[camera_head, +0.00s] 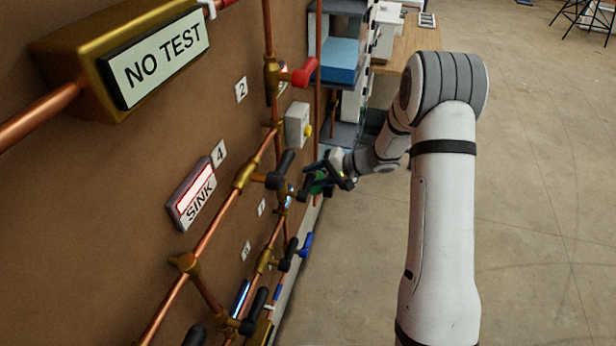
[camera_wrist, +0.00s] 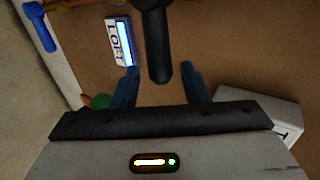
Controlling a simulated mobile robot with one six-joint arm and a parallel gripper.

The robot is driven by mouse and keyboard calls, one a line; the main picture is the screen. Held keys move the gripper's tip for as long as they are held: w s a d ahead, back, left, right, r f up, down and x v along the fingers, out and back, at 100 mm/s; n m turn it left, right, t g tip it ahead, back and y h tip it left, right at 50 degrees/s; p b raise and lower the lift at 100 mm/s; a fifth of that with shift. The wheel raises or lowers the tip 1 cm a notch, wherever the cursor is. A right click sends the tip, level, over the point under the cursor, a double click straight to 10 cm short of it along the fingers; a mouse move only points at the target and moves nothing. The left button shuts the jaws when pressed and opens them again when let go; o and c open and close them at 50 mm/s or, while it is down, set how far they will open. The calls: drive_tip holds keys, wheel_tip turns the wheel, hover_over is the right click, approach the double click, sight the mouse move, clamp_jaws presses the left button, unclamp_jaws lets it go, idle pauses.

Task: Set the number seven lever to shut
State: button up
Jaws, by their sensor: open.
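No number seven can be read in either view, so I cannot tell which lever bears it. My gripper (camera_head: 318,178) is at the pipe wall, past several dark levers. In the wrist view its two fingers (camera_wrist: 160,86) are apart and open. A black lever handle (camera_wrist: 155,45) reaches down to the gap between the fingers, with nothing visibly gripped. A lit sign reading LOFT (camera_wrist: 119,42) is left of this handle. In the head view a black lever (camera_head: 283,168) sits on the pipe near the number 4 tag (camera_head: 219,154).
A blue lever (camera_wrist: 38,25) and a green round part (camera_wrist: 97,101) are at the left in the wrist view; a pale box (camera_wrist: 262,108) is at the right. A red lever (camera_head: 304,73) and a SINK sign (camera_head: 195,194) are on the wall.

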drive_tip(key=v, duration=0.5)
drive_tip(key=shift+s+d+r+b, duration=0.1)
drive_tip(key=shift+d+r+b, duration=0.15)
drive_tip(key=shift+b, duration=0.1)
drive_tip(key=w+d+r+t+h+b, duration=0.2)
drive_tip(key=d+r+t+h+b, duration=0.1)
drive_tip(key=d+r+t+h, duration=0.75)
drive_tip(key=s+d+r+g+h+b, duration=0.2)
drive_tip(key=s+d+r+g, duration=0.15)
drive_tip(key=s, duration=0.55)
drive_tip(key=s+a+f+n+g+y+b, duration=0.1)
drive_tip(key=s+a+f+g, duration=0.1)
drive_tip(key=s, duration=1)
drive_tip(key=s+a+f+n+g+b, duration=0.1)
drive_tip(key=s+g, duration=0.3)
drive_tip(key=s, duration=0.8)
drive_tip(key=shift+a+f+n+y, duration=0.35)
drive_tip(key=shift+a+f+n, duration=0.1)
drive_tip(key=shift+a+n, duration=0.2)
